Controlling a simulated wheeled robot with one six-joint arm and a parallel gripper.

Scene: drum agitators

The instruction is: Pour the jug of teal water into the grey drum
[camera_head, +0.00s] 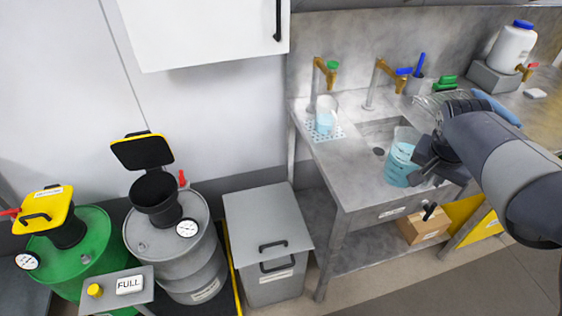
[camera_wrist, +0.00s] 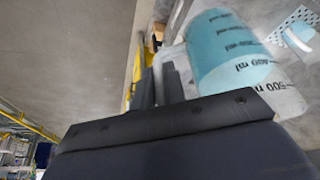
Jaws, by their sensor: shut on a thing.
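The jug of teal water (camera_head: 399,165) is a clear graduated vessel at the front of the sink counter. It also shows in the wrist view (camera_wrist: 222,55), where its scale reads up to 500 ml. My gripper (camera_head: 430,165) is at the jug's right side, shut on its handle; the fingertips are partly hidden. Whether the jug's base touches the counter is hard to tell. The grey drum (camera_head: 190,255) stands at the lower left. Its black funnel (camera_head: 155,190) has its lid (camera_head: 142,152) swung up, so the mouth is open.
A green drum (camera_head: 85,250) with a yellow funnel lid (camera_head: 45,210) stands left of the grey drum. A "FULL" sign (camera_head: 130,284) is in front. A grey lidded bin (camera_head: 267,235) stands between drum and counter. Another teal-filled vessel (camera_head: 325,118) sits under the green-handled tap.

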